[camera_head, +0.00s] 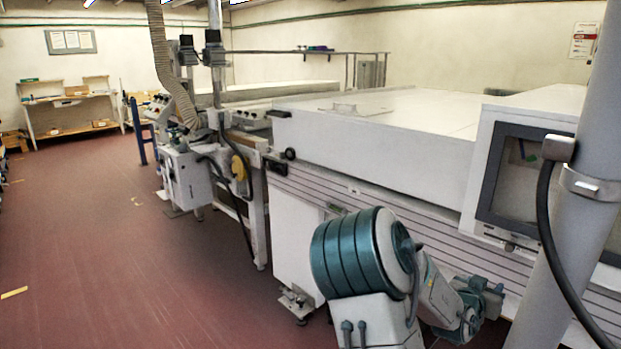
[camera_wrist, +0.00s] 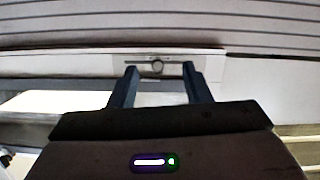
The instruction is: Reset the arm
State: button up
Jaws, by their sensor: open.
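My arm shows at the lower right of the head view, folded low in front of the white tunnel machine (camera_head: 390,140). The gripper end is not clearly visible there. In the wrist view my gripper (camera_wrist: 157,75) has its two dark fingers apart, with nothing between them. Beyond the fingertips is a pale panel with a small round knob or latch (camera_wrist: 157,66) on a dark strip. I cannot tell how far the fingertips are from it.
The machine's ribbed side stands close to my arm. A grey post (camera_head: 575,190) with a black cable rises at the right. A wall-side shelf (camera_head: 75,130) stands at the far left. The red floor (camera_head: 110,240) at the left is mostly clear.

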jog(key=s+a+r+n+g+y+p, duration=0.25)
jog(key=s+a+y, duration=0.2)
jog(key=a, duration=0.55)
jog(key=s+a+r+n+g+y+p, duration=0.1)
jog(key=s+a+y+p, duration=0.2)
jog(key=a+y, duration=0.55)
jog(key=s+a+r+n+g+p, duration=0.2)
jog(key=s+a+r, duration=0.3)
jog(key=s, duration=0.3)
jog(key=s+a+r+n+g+p, duration=0.1)
jog(key=s+a+r+n, duration=0.2)
jog(key=s+a+r, duration=0.2)
jog(key=s+a, duration=0.2)
jog(key=s, duration=0.2)
jog(key=shift+g+h+p, duration=0.35)
jog(key=shift+h+p, duration=0.05)
jog(key=shift+w+a, duration=0.1)
dwell(2.6)
